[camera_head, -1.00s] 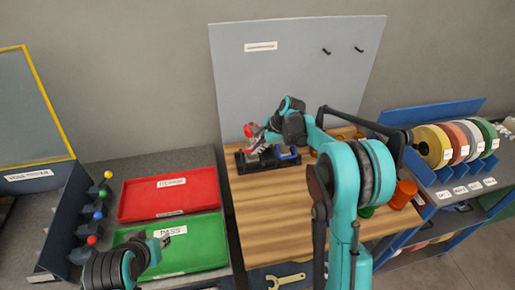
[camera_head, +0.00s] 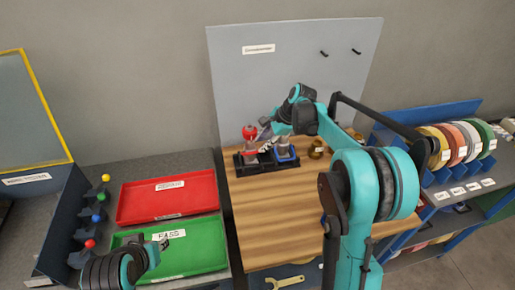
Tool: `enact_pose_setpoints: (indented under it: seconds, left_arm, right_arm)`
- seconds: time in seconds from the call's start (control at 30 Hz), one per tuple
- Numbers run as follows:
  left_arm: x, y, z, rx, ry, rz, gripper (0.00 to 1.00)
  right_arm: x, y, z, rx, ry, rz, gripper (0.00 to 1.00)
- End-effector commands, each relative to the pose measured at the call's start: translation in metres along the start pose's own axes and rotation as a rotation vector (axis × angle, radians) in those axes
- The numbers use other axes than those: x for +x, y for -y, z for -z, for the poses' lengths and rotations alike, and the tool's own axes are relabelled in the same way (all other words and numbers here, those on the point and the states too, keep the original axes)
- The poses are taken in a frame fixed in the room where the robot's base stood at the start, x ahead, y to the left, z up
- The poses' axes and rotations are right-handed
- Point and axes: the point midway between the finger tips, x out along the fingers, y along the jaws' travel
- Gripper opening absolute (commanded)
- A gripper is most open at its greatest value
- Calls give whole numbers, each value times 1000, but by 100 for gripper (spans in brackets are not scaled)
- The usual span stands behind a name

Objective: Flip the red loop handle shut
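A red rounded part (camera_head: 249,131), which I take to be the red loop handle, stands up on a dark block (camera_head: 240,167) at the back left of the wooden table. Its loop shape is too small to make out. A blue part (camera_head: 285,154) sits to its right on the same block. My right gripper (camera_head: 265,135) is just right of the red part, above the block. Its small fingers do not show clearly whether they are apart or touch the red part. My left gripper (camera_head: 163,243) is low over the green tray, away from the block.
The wooden tabletop (camera_head: 270,215) in front of the block is clear. A grey panel (camera_head: 285,75) stands behind it. A red tray (camera_head: 165,197) and a green tray (camera_head: 200,245) lie to the left. Tape rolls (camera_head: 470,140) stand at the right. Brass-coloured pieces (camera_head: 316,149) sit right of the block.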

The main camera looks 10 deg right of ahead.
Motion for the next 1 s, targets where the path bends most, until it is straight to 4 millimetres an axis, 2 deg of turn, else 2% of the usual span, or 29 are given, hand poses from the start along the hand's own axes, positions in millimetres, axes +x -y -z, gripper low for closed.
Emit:
enact_pose_setpoints:
  seconds: [0.1, 0.3, 0.87, 1.0]
  left_arm:
    - [0, 0, 0, 0, 0, 0, 31]
    - [0, 0, 0, 0, 0, 0, 31]
    - [0, 0, 0, 0, 0, 0, 31]
    - [3, 0, -2, 0, 0, 0, 31]
  right_arm:
    - [-25, 0, 0, 1, 0, 0, 31]
    - [-49, 0, 0, 0, 0, 0, 31]
    - [-54, -1, 0, -4, -1, 0, 31]
    - [-60, -16, -9, -83, -27, 8, 31]
